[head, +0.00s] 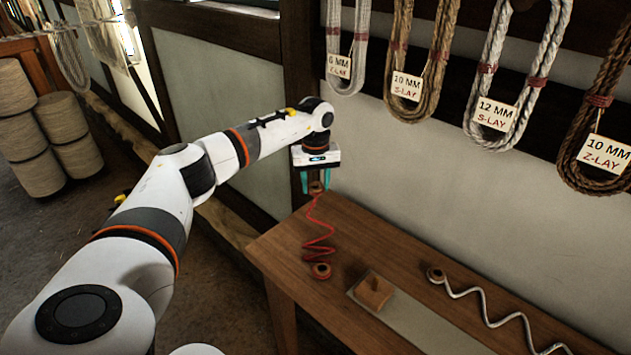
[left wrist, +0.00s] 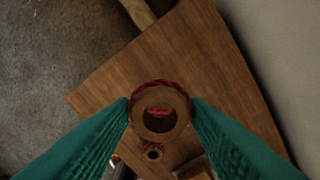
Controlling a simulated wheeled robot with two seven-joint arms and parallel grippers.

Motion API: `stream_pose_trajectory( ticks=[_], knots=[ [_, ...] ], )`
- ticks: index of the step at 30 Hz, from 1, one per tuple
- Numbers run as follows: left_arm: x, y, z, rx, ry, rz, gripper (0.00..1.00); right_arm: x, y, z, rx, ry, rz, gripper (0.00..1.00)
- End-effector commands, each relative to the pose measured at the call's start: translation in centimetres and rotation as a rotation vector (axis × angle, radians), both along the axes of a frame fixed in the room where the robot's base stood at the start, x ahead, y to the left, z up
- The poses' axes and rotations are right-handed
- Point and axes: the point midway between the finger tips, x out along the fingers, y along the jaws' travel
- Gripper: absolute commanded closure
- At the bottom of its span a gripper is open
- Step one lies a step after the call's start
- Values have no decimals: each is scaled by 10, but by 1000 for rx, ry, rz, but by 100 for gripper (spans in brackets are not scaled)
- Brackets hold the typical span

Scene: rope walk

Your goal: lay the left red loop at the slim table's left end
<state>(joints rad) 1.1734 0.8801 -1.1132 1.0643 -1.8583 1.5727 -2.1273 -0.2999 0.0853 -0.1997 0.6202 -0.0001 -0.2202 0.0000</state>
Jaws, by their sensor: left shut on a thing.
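My left gripper (head: 316,182) is shut on the left red loop (head: 316,188), a wooden ring with red cord around it. In the left wrist view the loop (left wrist: 159,110) sits between the two teal fingertips, above the wooden table. A wavy red cord (head: 318,232) runs from it to a second red loop (head: 320,270), which lies on the table. The slim table (head: 285,245) has its left end below and around the held loop. The wrist view also shows the second loop (left wrist: 153,151), smaller and lower in the picture. My right gripper is not in view.
A wooden block (head: 374,289) stands on a pale strip (head: 410,325) on the table. A white wavy cord (head: 490,315) with its own wooden loop (head: 435,274) lies to the right. Labelled rope hanks (head: 494,80) hang on the wall behind. The table's left corner is bare.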

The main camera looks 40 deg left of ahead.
Motion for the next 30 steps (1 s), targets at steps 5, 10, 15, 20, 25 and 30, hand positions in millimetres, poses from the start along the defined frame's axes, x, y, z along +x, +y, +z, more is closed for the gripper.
stream_pose_trajectory(
  ticks=[5, 10, 15, 20, 25, 30],
  knots=[
    [0, 0, -11, 0, 1, 0, 70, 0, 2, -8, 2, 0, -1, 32],
    [0, 0, -20, 0, 1, 0, 70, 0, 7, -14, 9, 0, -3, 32],
    [0, 0, -29, 0, 1, 0, 70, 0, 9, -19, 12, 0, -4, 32],
    [0, 0, -37, 0, 1, 0, 70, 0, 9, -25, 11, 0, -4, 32],
    [0, 0, -45, -1, 1, 0, 70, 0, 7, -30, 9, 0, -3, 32],
    [0, 0, -54, -1, 1, 0, 70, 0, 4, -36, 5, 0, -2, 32]
  ],
)
